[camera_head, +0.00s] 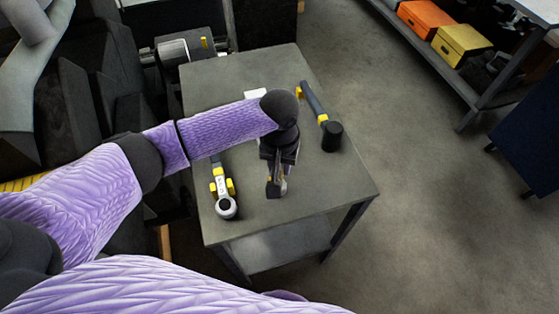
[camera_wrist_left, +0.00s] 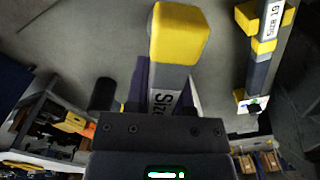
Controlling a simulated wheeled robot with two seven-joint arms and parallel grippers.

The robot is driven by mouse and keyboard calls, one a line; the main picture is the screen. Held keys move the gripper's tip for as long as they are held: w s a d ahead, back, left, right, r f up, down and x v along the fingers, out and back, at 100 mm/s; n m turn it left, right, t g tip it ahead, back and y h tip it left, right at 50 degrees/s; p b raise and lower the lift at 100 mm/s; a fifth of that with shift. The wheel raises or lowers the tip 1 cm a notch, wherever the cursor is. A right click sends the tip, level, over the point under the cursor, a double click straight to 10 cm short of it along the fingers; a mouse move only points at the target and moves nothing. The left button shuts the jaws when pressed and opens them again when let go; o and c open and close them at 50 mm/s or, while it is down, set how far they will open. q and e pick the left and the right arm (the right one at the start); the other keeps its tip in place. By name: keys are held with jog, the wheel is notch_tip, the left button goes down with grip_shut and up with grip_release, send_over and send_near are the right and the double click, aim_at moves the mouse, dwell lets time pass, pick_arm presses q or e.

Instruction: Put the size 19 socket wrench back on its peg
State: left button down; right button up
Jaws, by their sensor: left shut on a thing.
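My left gripper (camera_head: 277,183) is over the middle of the grey table (camera_head: 350,187). In the left wrist view, the left gripper (camera_wrist_left: 163,108) is shut on a tool with a yellow end (camera_wrist_left: 180,35). The label on this held tool starts with "Siz", but its number is hidden. A wrench labelled "Size 19" (camera_wrist_left: 268,25) lies to the right in the left wrist view. It appears to be the grey and yellow wrench (camera_head: 222,190) lying left of the gripper on the table in the head view. My right gripper is out of view. No peg can be made out.
A dark tool with a yellow band (camera_head: 315,103) and a black round head lies at the table's right side. A white item (camera_head: 255,93) is partly hidden behind my arm. A shelf with an orange box (camera_head: 426,17) and yellow box (camera_head: 460,44) stands beyond open floor.

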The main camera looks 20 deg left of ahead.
pick_arm(q)
jog(key=shift+f, duration=0.4)
grip_release()
notch_tip(320, 180, up, 9)
jog(key=p, duration=1.1)
jog(key=shift+r, duration=0.15)
